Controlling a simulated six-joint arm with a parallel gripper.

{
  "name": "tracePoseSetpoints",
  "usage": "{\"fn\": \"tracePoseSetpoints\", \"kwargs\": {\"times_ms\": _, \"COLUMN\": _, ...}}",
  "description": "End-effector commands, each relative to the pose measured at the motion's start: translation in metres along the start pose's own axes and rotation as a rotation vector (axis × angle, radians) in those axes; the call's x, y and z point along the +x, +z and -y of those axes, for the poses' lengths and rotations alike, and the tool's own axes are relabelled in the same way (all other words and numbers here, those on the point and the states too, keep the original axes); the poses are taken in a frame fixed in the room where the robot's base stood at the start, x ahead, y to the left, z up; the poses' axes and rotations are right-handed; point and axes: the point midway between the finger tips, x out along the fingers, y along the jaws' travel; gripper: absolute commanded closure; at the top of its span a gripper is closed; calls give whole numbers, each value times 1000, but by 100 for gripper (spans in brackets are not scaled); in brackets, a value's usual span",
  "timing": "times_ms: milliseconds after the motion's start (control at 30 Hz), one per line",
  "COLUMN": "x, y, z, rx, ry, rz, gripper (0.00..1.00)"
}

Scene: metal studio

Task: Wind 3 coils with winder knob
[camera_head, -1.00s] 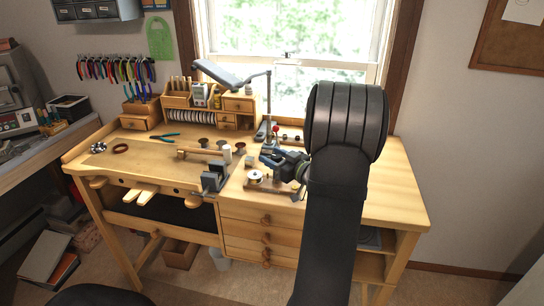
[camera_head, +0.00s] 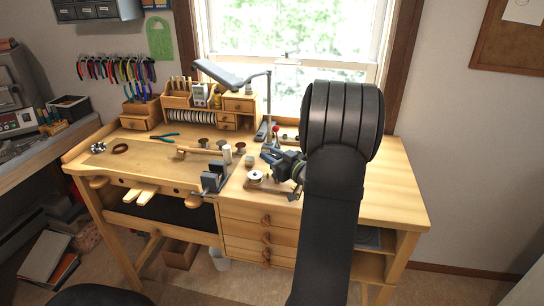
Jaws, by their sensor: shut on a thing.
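My gripper (camera_head: 270,159) reaches in from the right at the middle of the wooden workbench (camera_head: 385,193), next to the winder. It is shut on a small part there, which I take to be the winder knob; my fingers and wrist hide most of it. A pale spool (camera_head: 255,176) sits on a small dark-edged base just below and left of my gripper. The coils themselves are too small to make out.
A dark vise (camera_head: 215,178) stands at the bench's front edge, left of the spool. A lamp post (camera_head: 268,105) rises behind my gripper. Pliers (camera_head: 164,137) lie at the left. The bench's right side is clear.

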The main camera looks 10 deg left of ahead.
Motion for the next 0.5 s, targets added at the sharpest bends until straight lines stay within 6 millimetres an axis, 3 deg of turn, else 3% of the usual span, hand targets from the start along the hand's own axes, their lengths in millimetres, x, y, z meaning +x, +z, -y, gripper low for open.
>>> {"fn": "tracePoseSetpoints", "kwargs": {"times_ms": 500, "x": -1, "y": 1, "z": -4, "rx": 2, "ry": 321, "rz": 2, "gripper": 93}}
